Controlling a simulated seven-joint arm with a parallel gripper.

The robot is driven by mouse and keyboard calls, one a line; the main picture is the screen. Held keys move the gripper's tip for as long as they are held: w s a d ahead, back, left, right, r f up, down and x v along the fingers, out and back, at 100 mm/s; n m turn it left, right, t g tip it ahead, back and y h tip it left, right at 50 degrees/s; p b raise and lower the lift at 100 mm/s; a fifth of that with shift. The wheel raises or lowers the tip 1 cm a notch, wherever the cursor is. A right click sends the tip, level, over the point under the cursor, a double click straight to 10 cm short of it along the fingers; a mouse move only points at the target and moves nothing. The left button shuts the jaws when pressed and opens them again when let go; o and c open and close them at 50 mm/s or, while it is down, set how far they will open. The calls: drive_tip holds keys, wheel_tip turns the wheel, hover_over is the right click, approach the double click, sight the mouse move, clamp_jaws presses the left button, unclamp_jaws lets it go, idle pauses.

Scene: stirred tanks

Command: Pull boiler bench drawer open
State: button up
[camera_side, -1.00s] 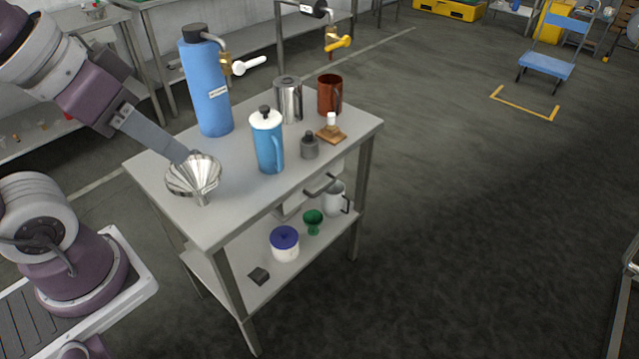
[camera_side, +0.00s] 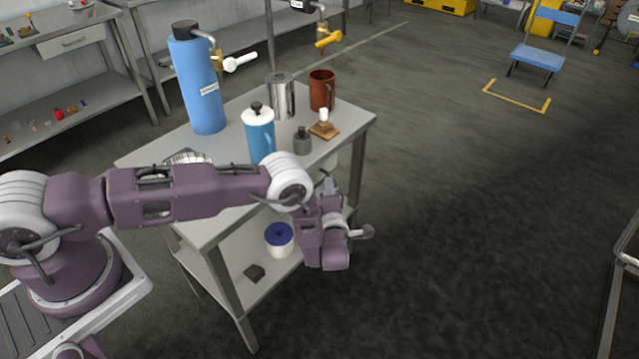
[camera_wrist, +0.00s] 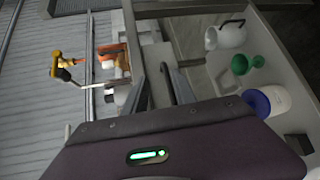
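The boiler bench (camera_side: 222,150) is a grey metal table with a lower shelf. Its pale drawer (camera_side: 331,158) sits under the top on the right side and is mostly hidden by my arm in the side view. In the wrist view a dark bar handle (camera_wrist: 167,85) stands at the drawer front, close ahead of my gripper's purple body. My gripper (camera_side: 329,187) is low at the drawer side of the bench, close to the handle.
On the bench top stand a blue boiler (camera_side: 197,85), a blue jug (camera_side: 259,132), a steel canister (camera_side: 280,97), a brown mug (camera_side: 322,90) and a partly hidden funnel (camera_side: 187,157). The shelf holds a blue-lidded jar (camera_side: 279,239).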

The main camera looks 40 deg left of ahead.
sight(320, 182)
drive_tip(key=shift+y, duration=0.4)
drive_tip(key=w+a+f, duration=0.1)
drive_tip(key=a, duration=0.1)
drive_tip(key=w+a, duration=0.1)
drive_tip(key=a, duration=0.1)
drive_tip(key=a+f, duration=0.1)
drive_tip(key=a, duration=0.1)
drive_tip(key=shift+w+f, duration=0.35)
drive_tip(key=shift+w, duration=0.05)
drive_tip(key=shift+c, duration=0.4)
clamp_jaws()
